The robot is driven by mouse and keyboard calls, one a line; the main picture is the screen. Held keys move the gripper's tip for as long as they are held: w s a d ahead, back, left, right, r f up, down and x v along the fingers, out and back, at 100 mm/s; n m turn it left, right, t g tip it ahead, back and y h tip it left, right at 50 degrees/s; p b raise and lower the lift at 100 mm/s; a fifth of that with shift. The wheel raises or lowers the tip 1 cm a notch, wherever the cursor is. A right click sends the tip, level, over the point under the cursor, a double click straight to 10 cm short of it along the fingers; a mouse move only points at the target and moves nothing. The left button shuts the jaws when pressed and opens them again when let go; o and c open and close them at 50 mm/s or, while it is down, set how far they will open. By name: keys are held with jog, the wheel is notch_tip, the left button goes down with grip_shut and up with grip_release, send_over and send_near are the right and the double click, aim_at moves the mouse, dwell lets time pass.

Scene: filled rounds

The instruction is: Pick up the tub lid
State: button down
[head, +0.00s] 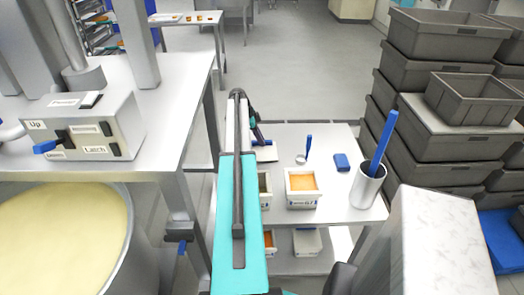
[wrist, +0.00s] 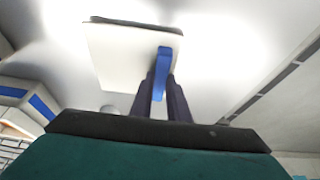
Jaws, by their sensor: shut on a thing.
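The tub lid is a pale, flat rectangular plate with a blue tab (wrist: 123,55), seen in the wrist view. My gripper (wrist: 164,92) has its two dark fingers closed on the blue tab, and the plate extends beyond the fingertips. In the head view my arm hides most of the gripper (head: 256,137), and a white edge that looks like the lid (head: 266,154) shows just right of the arm. A white tub with orange filling (head: 303,187) stands open on the low table. Another tub (head: 265,184) is partly hidden behind my arm.
The steel table (head: 335,205) also holds a blue block (head: 342,161), a small round tool with a blue handle (head: 302,159) and a steel cylinder (head: 367,188) with a blue-handled tool. Grey crates (head: 425,115) are stacked at right. A machine bench (head: 165,135) and large vat (head: 70,235) stand at left.

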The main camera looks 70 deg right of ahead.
jog(key=shift+r, duration=0.15)
notch_tip(320, 180, up, 10)
jog(key=b, duration=0.3)
dwell(0.5)
dwell(0.5)
